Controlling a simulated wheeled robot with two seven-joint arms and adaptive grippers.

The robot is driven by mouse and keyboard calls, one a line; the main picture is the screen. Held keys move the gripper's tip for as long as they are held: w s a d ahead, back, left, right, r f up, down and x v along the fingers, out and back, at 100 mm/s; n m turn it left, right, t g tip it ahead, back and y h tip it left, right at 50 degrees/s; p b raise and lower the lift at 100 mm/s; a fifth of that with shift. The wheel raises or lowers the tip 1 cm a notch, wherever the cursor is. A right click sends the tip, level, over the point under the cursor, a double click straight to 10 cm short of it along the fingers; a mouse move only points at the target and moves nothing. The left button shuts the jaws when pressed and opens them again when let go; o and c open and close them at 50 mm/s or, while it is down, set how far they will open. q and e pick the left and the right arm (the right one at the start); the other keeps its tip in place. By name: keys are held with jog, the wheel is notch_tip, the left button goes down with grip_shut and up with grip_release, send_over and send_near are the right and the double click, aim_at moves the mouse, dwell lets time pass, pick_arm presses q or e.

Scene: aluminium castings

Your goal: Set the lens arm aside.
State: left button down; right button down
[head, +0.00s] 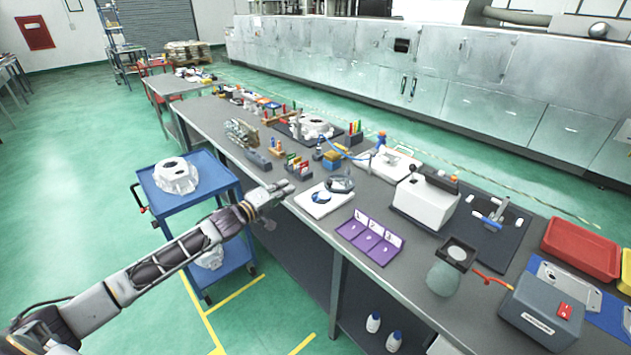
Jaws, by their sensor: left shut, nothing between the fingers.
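My left gripper (284,188) reaches in from the left over the front edge of the long grey bench (301,227). It is shut and empty. Just right of its fingertips a white board (313,211) lies on the bench. On the board are a small dark blue round piece and a grey, rounded piece with a dark rim (341,184), which may be the lens arm; I cannot tell for sure at this size. The gripper appears apart from both pieces. My right gripper is not in view.
A purple numbered tray (379,257) lies right of the board. A blue cart (212,197) carrying a white casting (176,176) stands left of the bench. Small coloured blocks crowd the bench behind the gripper.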

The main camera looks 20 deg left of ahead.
pick_arm(q)
jog(key=shift+n, duration=0.8)
jog(key=shift+w, duration=0.1)
jog(key=w+d+f+p, duration=0.1)
jog(key=w+d, duration=0.6)
jog(key=w, duration=0.1)
jog(key=shift+w+d+p, duration=0.3)
jog(key=shift+p, duration=0.05)
dwell(1.3)
jog(key=shift+s+d, duration=0.15)
jog(key=shift+d, duration=0.2)
dwell(0.6)
jog(key=shift+s+d+n+t+y, duration=0.15)
jog(key=shift+d+n+t+y, duration=0.15)
jog(key=shift+d+n+y, duration=0.15)
